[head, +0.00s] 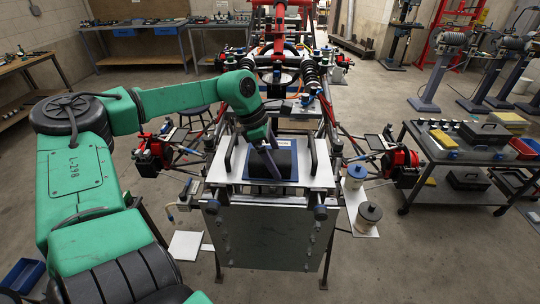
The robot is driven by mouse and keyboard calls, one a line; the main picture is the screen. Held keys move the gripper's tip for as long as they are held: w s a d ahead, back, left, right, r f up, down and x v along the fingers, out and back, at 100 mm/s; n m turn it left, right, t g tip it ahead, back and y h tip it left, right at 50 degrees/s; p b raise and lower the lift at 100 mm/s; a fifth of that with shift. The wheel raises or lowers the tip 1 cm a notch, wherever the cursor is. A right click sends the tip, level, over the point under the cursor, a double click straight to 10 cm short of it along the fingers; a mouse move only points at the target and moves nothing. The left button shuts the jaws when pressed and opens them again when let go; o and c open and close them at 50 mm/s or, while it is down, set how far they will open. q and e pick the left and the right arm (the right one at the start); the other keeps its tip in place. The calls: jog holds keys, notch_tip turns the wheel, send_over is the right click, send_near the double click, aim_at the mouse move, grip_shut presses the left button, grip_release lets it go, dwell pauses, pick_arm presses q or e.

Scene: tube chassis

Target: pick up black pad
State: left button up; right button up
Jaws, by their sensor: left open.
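The black pad (284,160) lies on a pale metal plate (237,172) at the front of the tube chassis, near the middle of the head view. It is dark with a rounded upper face and sits between two upright handles. My left gripper (271,160) reaches down over the left part of the pad and hides some of it. It is open, and the pad is not gripped. I cannot tell whether its fingers touch the pad. My right gripper is not in view.
A dark handle (229,153) stands on the plate left of the pad. Red wheel hubs (152,153) flank the chassis. A tool cart (450,157) is at the right. The floor in front is mostly clear.

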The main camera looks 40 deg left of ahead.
pick_arm(q)
jog(key=shift+w, duration=0.1)
jog(key=c, duration=1.1)
jog(key=shift+o, duration=0.2)
